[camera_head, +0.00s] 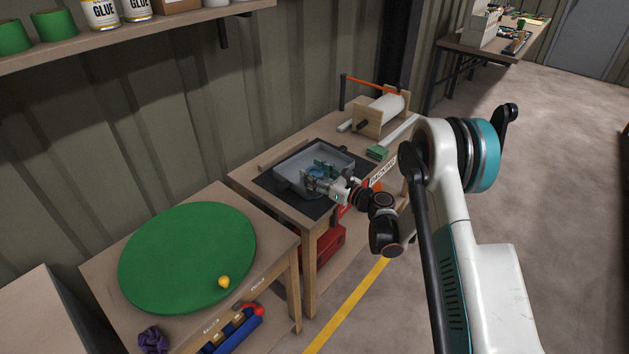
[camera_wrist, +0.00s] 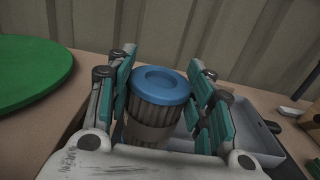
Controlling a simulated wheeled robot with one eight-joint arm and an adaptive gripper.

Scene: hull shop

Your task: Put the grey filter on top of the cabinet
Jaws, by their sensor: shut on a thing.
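The grey filter (camera_wrist: 152,118) has a pleated grey body and a blue ring-shaped cap. In the wrist view it stands between the two fingers of my gripper (camera_wrist: 163,72), which is shut on it. In the head view my gripper (camera_head: 319,175) is over the grey tray (camera_head: 288,180), and only a bit of the filter's blue cap shows between the fingers. I cannot tell whether the filter's base touches the tray. A pale flat-topped block (camera_head: 38,318) is cut off at the lower left; I cannot tell whether it is the cabinet.
The tray lies on a black mat on a wooden bench. A green block (camera_head: 377,152) and a roller device (camera_head: 382,113) are on that bench. Left of it, a green disc (camera_head: 180,255) with a yellow object (camera_head: 223,282) covers another table. A shelf (camera_head: 130,32) hangs above.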

